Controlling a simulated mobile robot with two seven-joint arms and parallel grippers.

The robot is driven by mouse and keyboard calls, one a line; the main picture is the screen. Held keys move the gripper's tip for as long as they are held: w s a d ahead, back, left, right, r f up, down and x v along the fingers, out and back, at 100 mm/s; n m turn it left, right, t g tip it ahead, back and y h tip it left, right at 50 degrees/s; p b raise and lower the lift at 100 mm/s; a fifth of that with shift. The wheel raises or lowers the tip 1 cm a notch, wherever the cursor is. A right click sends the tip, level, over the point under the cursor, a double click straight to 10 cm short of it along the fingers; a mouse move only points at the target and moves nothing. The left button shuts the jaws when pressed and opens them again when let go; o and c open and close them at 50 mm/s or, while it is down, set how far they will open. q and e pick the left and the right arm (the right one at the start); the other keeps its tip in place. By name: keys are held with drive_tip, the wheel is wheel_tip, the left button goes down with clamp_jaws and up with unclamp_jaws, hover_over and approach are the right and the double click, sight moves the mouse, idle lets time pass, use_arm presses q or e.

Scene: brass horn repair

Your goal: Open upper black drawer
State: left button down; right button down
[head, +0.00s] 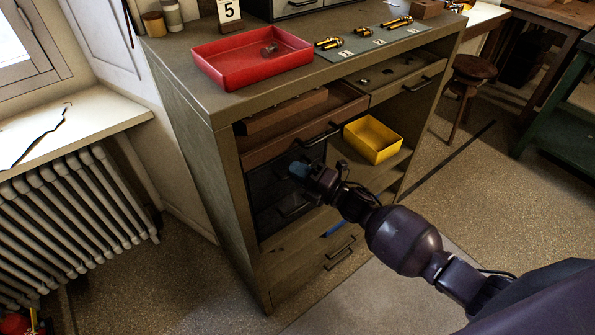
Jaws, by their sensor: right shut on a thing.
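The upper black drawer (266,185) is in the left column of the olive cabinet, below the brown drawer. Its front looks about flush with the cabinet, but it is dark and partly covered by my gripper. My right gripper (299,170) is at the right part of this drawer's front, shut on its handle. The handle itself is hidden by the fingers. A lower black drawer (284,210) with a dark handle is just beneath. My left gripper is not in view.
The brown drawer (290,143) above stands partly open. A yellow tray (372,140) sits on a shelf to the right. A red tray (250,60) and brass parts on a grey mat (372,44) lie on the cabinet top. The floor in front is clear.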

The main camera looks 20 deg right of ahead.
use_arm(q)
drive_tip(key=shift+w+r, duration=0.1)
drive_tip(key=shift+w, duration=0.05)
use_arm(e)
drive_tip(key=shift+s, duration=0.15)
